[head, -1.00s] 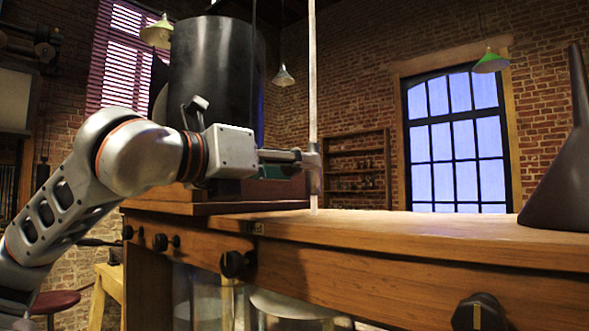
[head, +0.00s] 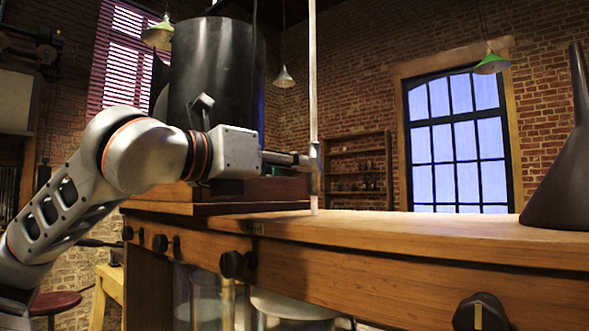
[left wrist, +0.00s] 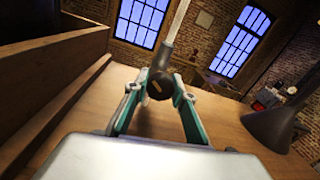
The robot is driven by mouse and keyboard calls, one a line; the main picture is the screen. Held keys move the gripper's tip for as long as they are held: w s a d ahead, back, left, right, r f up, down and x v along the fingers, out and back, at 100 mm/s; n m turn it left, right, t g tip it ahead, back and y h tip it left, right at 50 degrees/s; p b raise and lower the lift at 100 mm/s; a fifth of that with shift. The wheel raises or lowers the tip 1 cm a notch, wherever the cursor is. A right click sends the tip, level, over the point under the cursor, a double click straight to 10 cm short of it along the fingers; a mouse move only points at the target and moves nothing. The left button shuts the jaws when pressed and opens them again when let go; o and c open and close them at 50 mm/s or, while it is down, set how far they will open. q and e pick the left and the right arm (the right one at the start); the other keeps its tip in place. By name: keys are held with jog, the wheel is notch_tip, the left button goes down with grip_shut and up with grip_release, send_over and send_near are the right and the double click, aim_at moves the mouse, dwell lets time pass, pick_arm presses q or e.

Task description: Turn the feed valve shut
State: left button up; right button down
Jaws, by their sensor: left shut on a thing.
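The feed valve is a dark round knob (left wrist: 160,84) with a pale mark, at the lower part of a pale upright pipe (head: 313,80). In the left wrist view the two teal-lined fingers of my left gripper (left wrist: 157,92) are closed on the knob from both sides. In the head view my left gripper (head: 312,165) reaches the pipe from the left, just above the bench top, and hides the knob. The pipe (left wrist: 177,22) also shows in the left wrist view. My right gripper is not in view.
The wooden bench (head: 420,235) has a bare top right of the pipe. A dark funnel-shaped thing (head: 560,190) stands at its right end. A black cylinder (head: 215,75) stands behind my left arm, above a wooden box (head: 285,190). Dark knobs (head: 480,312) stick out from the bench front.

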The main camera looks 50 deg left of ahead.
pick_arm(q)
jog(key=m+b, duration=0.1)
jog(key=m, duration=0.4)
jog(key=shift+m, duration=0.3)
jog(key=m+b, duration=0.1)
jog(key=m, duration=0.3)
jog(key=shift+m+g+y, duration=0.3)
jog(key=shift+g, duration=0.1)
jog(key=o, duration=1.1)
jog(key=shift+s, duration=0.15)
jog(key=s, duration=1.1)
jog(key=shift+s+d+r, duration=0.3)
jog(key=shift+d+r, duration=0.05)
jog(key=shift+d, duration=0.05)
